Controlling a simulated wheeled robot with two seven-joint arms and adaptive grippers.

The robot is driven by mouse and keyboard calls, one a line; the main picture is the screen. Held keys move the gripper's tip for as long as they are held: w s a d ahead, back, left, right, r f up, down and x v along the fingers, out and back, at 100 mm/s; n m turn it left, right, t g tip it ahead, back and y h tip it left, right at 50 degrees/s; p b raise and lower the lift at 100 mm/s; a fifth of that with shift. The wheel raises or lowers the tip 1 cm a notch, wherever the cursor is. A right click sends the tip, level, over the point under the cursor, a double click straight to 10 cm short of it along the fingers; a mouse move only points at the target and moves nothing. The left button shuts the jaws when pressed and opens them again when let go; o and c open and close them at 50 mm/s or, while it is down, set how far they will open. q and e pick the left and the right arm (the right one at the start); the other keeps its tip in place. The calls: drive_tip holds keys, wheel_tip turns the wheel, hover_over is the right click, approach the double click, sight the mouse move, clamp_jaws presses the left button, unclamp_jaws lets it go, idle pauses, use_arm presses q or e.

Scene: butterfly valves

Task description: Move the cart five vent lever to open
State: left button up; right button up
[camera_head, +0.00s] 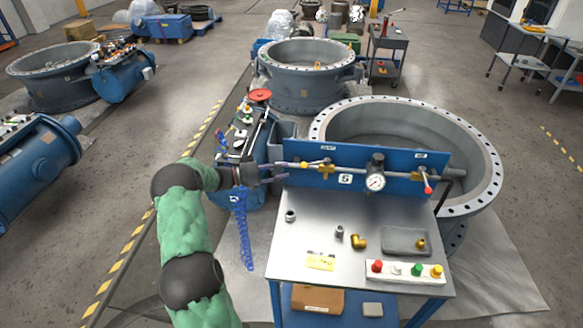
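Cart five (283,252) is a steel-topped cart with a blue back panel (300,180) marked 5. A pipe runs along the panel with a round gauge (376,181) in its middle. A red-tipped lever (427,184) hangs down at the right end. Small labels sit above both, too small to read surely, so I cannot tell which is the vent. My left gripper (285,173) is open at the panel's left edge, left of the yellow lever; contact is unclear. My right gripper is out of view.
The cart top holds fittings, a grey tray (400,241), a yellow note (320,261) and a button box (404,272). A large flanged valve ring (491,170) stands behind the panel. Floor is free at right.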

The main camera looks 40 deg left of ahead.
use_arm(q)
drive_tip(key=shift+s+a, duration=0.2)
drive_tip(key=c, duration=0.3)
drive_tip(key=w+d+r+n+t+y, duration=0.1)
drive_tip(key=w+d+r+n+t, duration=0.1)
drive_tip(key=r, duration=0.3)
drive_tip(key=w+d+r+n+t+y+p, duration=0.1)
drive_tip(key=w+d+r+n+t, duration=0.1)
drive_tip(key=w+r, duration=0.2)
drive_tip(key=w+d+r+n+t+y+p, duration=0.1)
drive_tip(key=w+r+t, duration=0.2)
drive_tip(key=r, duration=0.2)
drive_tip(key=shift+w+d+r+n, duration=0.15)
drive_tip(key=shift+d+r+n, duration=0.25)
clamp_jaws()
drive_tip(key=w+d+r+n+t+y+b, duration=0.25)
drive_tip(key=d+r+n+y, duration=0.2)
drive_tip(key=n+y, duration=1.05)
drive_tip(key=s+d+f+n+g+y+b, duration=0.2)
drive_tip(key=s+d+f+n+g+y, duration=0.3)
drive_tip(key=n+g, duration=0.4)
drive_tip(key=n+g+b, duration=0.1)
drive_tip(key=n+g, duration=0.3)
drive_tip(key=g, duration=0.1)
approach(316, 163)
drive_tip(key=w+a+b, duration=0.3)
drive_tip(key=a, duration=0.3)
drive_tip(key=shift+w+f, duration=0.3)
drive_tip(key=shift+f, duration=0.15)
